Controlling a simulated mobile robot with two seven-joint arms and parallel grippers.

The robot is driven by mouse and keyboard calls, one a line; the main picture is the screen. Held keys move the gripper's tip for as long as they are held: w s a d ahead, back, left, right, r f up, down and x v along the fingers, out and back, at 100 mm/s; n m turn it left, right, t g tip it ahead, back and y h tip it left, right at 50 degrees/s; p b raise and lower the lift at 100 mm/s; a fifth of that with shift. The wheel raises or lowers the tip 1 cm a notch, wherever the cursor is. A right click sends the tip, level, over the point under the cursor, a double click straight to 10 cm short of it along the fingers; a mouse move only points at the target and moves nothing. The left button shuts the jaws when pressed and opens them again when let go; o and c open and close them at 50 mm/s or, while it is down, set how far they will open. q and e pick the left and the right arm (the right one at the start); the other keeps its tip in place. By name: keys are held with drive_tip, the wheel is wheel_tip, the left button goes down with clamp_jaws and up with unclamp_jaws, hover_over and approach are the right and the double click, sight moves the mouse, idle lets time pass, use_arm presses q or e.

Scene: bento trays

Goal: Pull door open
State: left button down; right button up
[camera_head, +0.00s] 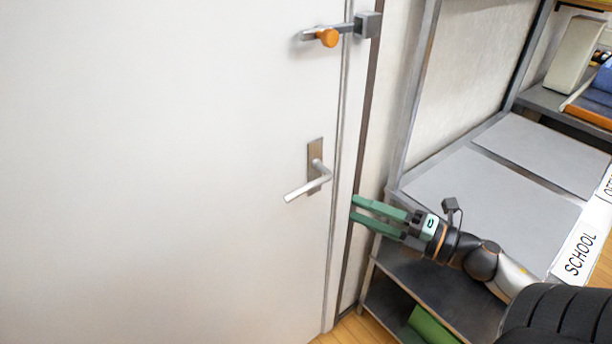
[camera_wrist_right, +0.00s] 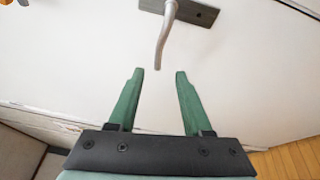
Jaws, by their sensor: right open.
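A white door (camera_head: 160,170) fills the left and middle of the head view. Its silver lever handle (camera_head: 308,183) sits on a dark plate near the door's right edge. The handle also shows at the top of the right wrist view (camera_wrist_right: 165,38), just beyond the fingertips. My right gripper (camera_head: 354,207) has green fingers, is open and empty, and points left, to the right of the handle and apart from it. In the wrist view the gap between its fingers (camera_wrist_right: 159,72) lies below the handle's free end. My left gripper is not in view.
A latch with an orange knob (camera_head: 327,38) is higher up near the door edge. A metal shelf unit (camera_head: 480,200) with grey mats and a "SCHOOL" label stands to the right, close to my right arm. Wooden floor (camera_head: 355,330) shows below.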

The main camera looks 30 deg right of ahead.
sight(306, 186)
drive_tip(key=p+x, duration=0.1)
drive_tip(key=x, duration=0.9)
drive_tip(key=shift+w+a+r, duration=0.2)
drive_tip(key=shift+p+x, duration=0.35)
drive_tip(key=shift+x, duration=0.65)
drive_tip(key=shift+f, duration=0.15)
drive_tip(key=shift+c, duration=0.4)
clamp_jaws()
